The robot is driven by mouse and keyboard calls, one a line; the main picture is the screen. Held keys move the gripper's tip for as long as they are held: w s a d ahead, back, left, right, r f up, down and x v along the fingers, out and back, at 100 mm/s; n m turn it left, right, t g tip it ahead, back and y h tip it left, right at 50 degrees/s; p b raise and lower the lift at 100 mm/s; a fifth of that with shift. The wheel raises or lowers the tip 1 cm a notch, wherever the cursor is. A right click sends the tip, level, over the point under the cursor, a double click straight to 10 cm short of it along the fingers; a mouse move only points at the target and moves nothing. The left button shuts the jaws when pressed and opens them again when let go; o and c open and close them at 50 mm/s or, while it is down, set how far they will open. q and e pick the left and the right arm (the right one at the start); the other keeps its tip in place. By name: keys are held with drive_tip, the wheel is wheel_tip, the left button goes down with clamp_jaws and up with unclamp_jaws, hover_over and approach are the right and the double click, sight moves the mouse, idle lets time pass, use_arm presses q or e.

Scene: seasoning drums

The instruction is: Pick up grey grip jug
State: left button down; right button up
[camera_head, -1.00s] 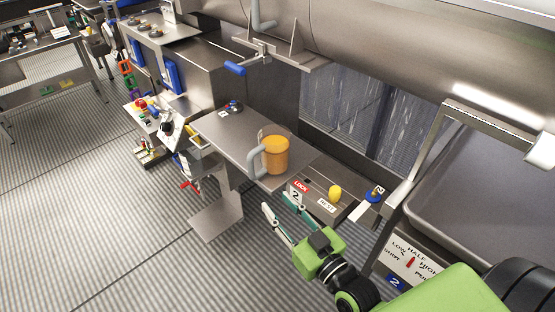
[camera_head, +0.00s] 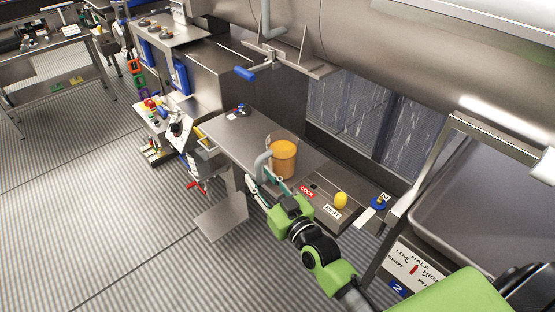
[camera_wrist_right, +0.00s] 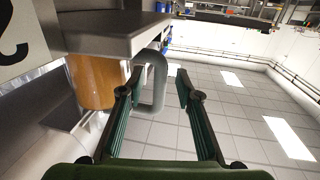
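The jug (camera_head: 284,160) has an orange body and a thick grey handle on its left side. It stands upright on the steel shelf (camera_head: 232,133), near the front edge. In the right wrist view the orange body (camera_wrist_right: 92,80) is at the left and the grey handle (camera_wrist_right: 158,88) is in the middle. My right gripper (camera_head: 260,182) is at the handle, with its green arm coming from the lower right. In the wrist view my right gripper (camera_wrist_right: 158,74) is open, one finger on each side of the handle, with a gap at the right finger. My left gripper is out of view.
A control box with a LOCK label (camera_head: 307,192) and a yellow button (camera_head: 340,199) is right of the jug. A blue knob (camera_head: 379,202) is further right. A blue-handled lever (camera_head: 245,73) hangs above. The floor (camera_head: 120,230) at the left is clear.

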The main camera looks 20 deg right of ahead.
drive_tip(key=shift+w+a, duration=0.2)
drive_tip(key=shift+w, duration=0.65)
clamp_jaws()
drive_tip(key=shift+r, duration=0.1)
drive_tip(key=shift+r, duration=0.15)
